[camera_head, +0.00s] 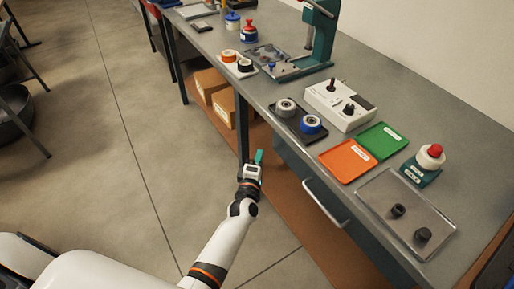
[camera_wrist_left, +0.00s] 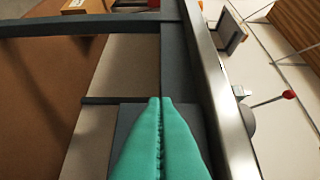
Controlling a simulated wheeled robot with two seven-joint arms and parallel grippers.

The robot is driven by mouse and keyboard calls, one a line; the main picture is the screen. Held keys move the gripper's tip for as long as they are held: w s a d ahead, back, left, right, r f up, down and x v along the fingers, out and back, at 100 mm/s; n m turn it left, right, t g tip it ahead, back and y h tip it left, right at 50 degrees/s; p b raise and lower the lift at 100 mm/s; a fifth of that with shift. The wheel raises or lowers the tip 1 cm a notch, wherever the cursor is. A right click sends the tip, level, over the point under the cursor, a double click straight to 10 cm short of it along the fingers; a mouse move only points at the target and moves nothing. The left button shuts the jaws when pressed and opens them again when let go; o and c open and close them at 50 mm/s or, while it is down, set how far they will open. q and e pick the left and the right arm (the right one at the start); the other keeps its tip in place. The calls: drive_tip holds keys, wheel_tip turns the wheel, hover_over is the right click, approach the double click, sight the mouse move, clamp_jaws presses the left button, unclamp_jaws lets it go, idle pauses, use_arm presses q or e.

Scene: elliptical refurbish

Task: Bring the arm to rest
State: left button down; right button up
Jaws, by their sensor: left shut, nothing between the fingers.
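My left gripper (camera_head: 258,157) hangs in front of the workbench (camera_head: 268,87), beside its long front edge and over the floor side. Its arm comes up from the bottom of the head view. In the left wrist view its two green fingers (camera_wrist_left: 160,100) lie together with nothing between them. The metal bench edge runs just right of the fingers in that view. My right gripper does not show.
On the bench are an orange tray (camera_head: 347,161), a green tray (camera_head: 381,141), a clear tray (camera_head: 376,191) with dark parts, a white control box (camera_head: 339,104) and a green press (camera_head: 318,45). A drawer handle (camera_head: 325,203) juts from the front. Cardboard boxes (camera_head: 209,83) stand below.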

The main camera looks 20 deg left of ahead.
use_arm(q)
drive_tip(key=s+d, duration=0.1)
drive_tip(key=s, duration=0.6)
drive_tip(key=shift+s+d+f, duration=0.15)
drive_tip(key=shift+d+f, duration=0.1)
drive_tip(key=shift+f, duration=0.05)
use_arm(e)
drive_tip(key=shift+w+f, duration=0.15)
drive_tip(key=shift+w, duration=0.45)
use_arm(q)
drive_tip(key=s+d+f+m+g+h, duration=0.2)
drive_tip(key=s+f+m+g, duration=0.35)
drive_tip(key=f, duration=0.75)
drive_tip(key=s+d+f+m+g+h, duration=0.1)
drive_tip(key=s+f+m+g+h, duration=0.1)
drive_tip(key=s+f+m, duration=0.75)
drive_tip(key=s+a+f+m+g, duration=0.2)
drive_tip(key=s+f, duration=0.4)
drive_tip(key=s, duration=0.3)
drive_tip(key=s+a+f+m+g+y, duration=0.1)
drive_tip(key=s+a+f+m+g, duration=0.1)
drive_tip(key=s+f, duration=0.4)
drive_tip(key=s+a+f+m+g, duration=0.2)
drive_tip(key=s+a+f+g, duration=0.2)
drive_tip(key=s, duration=0.9)
drive_tip(key=shift+f+m+g+y, duration=0.4)
drive_tip(key=shift+f+g, duration=0.25)
drive_tip(key=shift+f, duration=0.25)
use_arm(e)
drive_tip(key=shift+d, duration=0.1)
